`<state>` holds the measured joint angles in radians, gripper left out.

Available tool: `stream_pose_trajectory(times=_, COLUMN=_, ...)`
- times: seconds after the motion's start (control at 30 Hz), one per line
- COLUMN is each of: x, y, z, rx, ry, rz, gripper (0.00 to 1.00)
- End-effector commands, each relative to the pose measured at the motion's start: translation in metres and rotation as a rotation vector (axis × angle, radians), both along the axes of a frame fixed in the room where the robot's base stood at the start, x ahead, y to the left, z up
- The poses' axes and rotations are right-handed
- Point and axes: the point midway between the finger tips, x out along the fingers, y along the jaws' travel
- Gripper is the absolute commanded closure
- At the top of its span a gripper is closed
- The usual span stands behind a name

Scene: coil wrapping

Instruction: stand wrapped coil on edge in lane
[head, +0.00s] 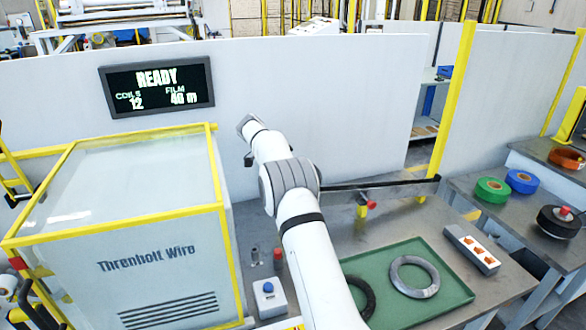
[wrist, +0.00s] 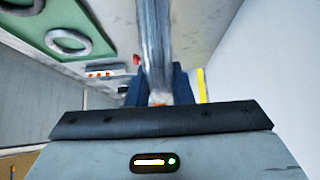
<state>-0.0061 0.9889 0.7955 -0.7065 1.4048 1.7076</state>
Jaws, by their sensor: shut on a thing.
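In the wrist view my gripper (wrist: 158,96) is shut on a grey coil (wrist: 155,45). The coil shows edge-on as an upright silvery band between the blue fingers, and its upper part runs out of the picture. Its surface is streaky and pale; I cannot tell the wrapping for sure. In the head view my white arm reaches up past the wire cabinet; the gripper and the held coil cannot be made out there.
A green tray (head: 455,291) on the bench holds a grey ring (head: 431,279) and a dark ring (head: 369,304), partly behind my arm. The Threnholt Wire cabinet (head: 150,270) is at left. A white partition (head: 330,90) stands behind.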

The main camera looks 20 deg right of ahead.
Motion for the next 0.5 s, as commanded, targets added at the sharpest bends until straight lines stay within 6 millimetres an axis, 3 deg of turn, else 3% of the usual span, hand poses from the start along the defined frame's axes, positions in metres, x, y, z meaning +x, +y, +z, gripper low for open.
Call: stream_pose_trajectory(times=0.5, x=0.0003, y=0.0008, z=-0.0047, rx=-0.001, ry=-0.002, rz=0.001, gripper=1.00)
